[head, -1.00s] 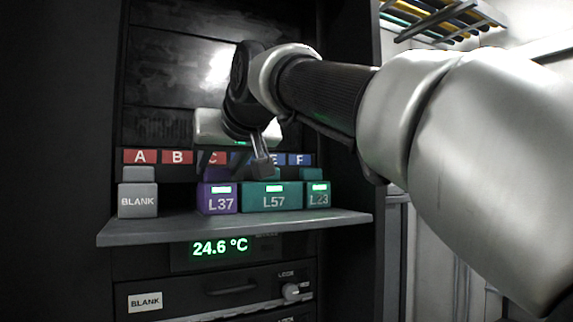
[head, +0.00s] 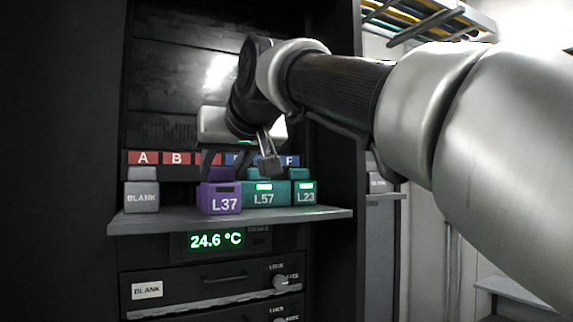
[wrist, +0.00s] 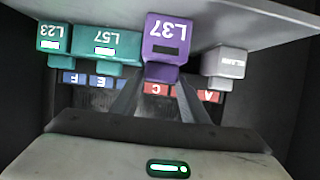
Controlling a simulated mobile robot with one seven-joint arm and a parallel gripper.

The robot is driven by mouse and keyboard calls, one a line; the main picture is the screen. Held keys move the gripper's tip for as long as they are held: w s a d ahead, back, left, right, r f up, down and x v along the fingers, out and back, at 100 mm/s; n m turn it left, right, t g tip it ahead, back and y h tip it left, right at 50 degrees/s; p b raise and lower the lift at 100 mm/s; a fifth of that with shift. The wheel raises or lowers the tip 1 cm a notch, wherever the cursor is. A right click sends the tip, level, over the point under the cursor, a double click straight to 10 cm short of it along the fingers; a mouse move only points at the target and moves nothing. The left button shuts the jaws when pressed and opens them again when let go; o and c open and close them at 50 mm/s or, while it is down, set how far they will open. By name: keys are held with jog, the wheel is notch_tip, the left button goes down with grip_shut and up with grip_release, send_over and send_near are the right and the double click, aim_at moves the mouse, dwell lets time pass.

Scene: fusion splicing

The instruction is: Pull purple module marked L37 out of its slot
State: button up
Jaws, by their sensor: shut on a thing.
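The purple module marked L37 (head: 221,203) stands on the grey shelf, its front face ahead of the teal module L57 (head: 263,198) beside it. In the wrist view, the purple module (wrist: 167,38) appears upside down and also stands out from the row. My gripper (head: 237,166) is above and behind its front, shut on its rear purple tab. In the wrist view my gripper fingers (wrist: 160,82) flank this tab. The slot behind is mostly hidden.
A grey BLANK module (head: 142,197) stands to the left, with a gap before L37. The grey shelf (head: 325,213) is bare along its front edge. Lettered red and blue labels (head: 143,158) line the back. Below are a temperature display (head: 217,241) and drawers.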

jog(key=shift+s+d, duration=0.15)
jog(key=shift+s, duration=0.05)
jog(key=o, duration=1.3)
jog(key=shift+w, duration=0.1)
jog(key=b+v, duration=0.1)
jog(key=v, duration=1.6)
jog(key=shift+s, duration=0.25)
